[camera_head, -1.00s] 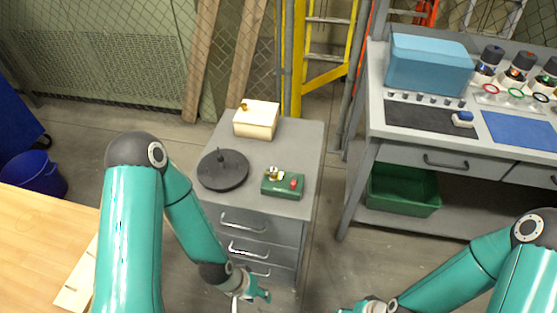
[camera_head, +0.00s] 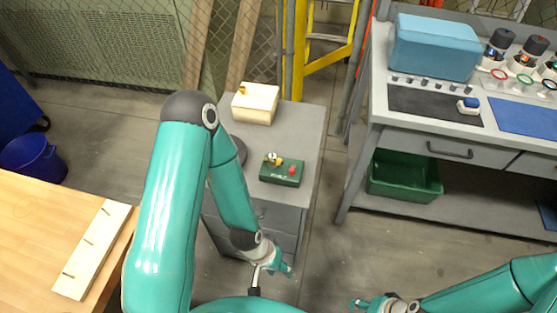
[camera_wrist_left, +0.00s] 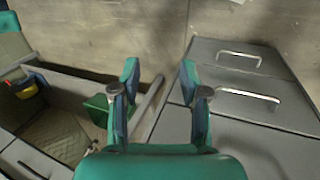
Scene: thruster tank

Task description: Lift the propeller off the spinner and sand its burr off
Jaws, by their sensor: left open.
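A green spinner box (camera_head: 283,176) with a red button stands on the grey drawer cabinet. A small brass propeller (camera_head: 272,158) sits on its left part; its burr is too small to see. A white block with a blue top (camera_head: 468,105), perhaps the sanding block, lies on the dark mat on the bench. My left gripper (camera_head: 283,267) is low, in front of the cabinet and apart from the spinner. In the left wrist view its fingers (camera_wrist_left: 158,72) are spread with nothing between them. My right gripper (camera_head: 362,303) is at the bottom edge; its jaw opening is unclear.
A cream box (camera_head: 256,104) stands at the cabinet's back. A dark round disc (camera_head: 241,150) is mostly hidden behind my left arm. Cabinet drawers with handles (camera_wrist_left: 246,97) are right of my left gripper in the wrist view. A pegged board (camera_head: 92,250) lies on the wooden table.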

